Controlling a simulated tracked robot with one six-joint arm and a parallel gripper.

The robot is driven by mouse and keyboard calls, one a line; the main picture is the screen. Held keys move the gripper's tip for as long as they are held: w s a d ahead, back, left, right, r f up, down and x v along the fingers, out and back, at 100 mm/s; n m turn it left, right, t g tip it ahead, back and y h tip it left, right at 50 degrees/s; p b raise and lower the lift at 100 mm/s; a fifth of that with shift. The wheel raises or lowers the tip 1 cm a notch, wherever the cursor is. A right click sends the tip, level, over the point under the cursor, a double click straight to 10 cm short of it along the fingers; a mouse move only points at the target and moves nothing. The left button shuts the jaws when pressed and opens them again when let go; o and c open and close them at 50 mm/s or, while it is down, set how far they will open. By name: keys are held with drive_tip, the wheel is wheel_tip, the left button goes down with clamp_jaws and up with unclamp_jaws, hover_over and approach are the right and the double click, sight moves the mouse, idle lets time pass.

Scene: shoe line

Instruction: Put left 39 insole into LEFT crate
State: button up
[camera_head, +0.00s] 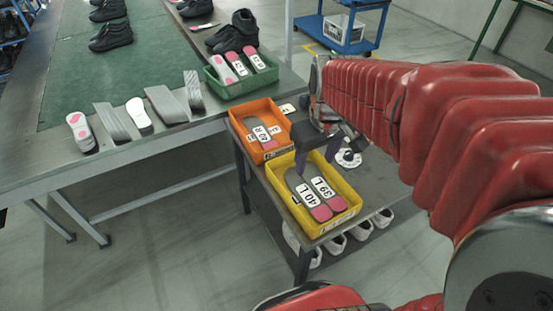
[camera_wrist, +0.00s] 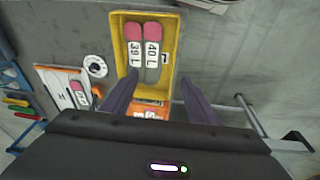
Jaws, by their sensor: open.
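The left 39 insole (camera_head: 322,188), grey with a pink heel and a white "39 L" label, lies in the yellow crate (camera_head: 348,212). The similar 40 L insole (camera_head: 304,192) lies beside it. In the wrist view the 39 L insole (camera_wrist: 134,68) is on the left, the 40 L insole (camera_wrist: 152,66) on the right, and the yellow crate (camera_wrist: 171,72) bears a label that seems to read "L". My gripper (camera_head: 317,164) is open and empty above the crate, over the end away from the pink heels. Its spread fingers also show in the wrist view (camera_wrist: 160,80).
An orange crate (camera_head: 242,132) with a 42 R insole stands next to the yellow one. A green crate (camera_head: 237,88) with insoles stands on the long bench. A white roll (camera_head: 348,158) lies right of the yellow crate. White shoes (camera_head: 336,244) fill the lower shelf.

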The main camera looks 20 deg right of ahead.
drive_tip(key=s+a+r+t, duration=0.3)
drive_tip(key=s+a+r, duration=0.2)
drive_tip(key=s+a, duration=0.3)
drive_tip(key=shift+s+a+m+y, duration=0.3)
drive_tip(key=shift+s+a+m, duration=0.1)
drive_tip(key=shift+a, duration=0.8)
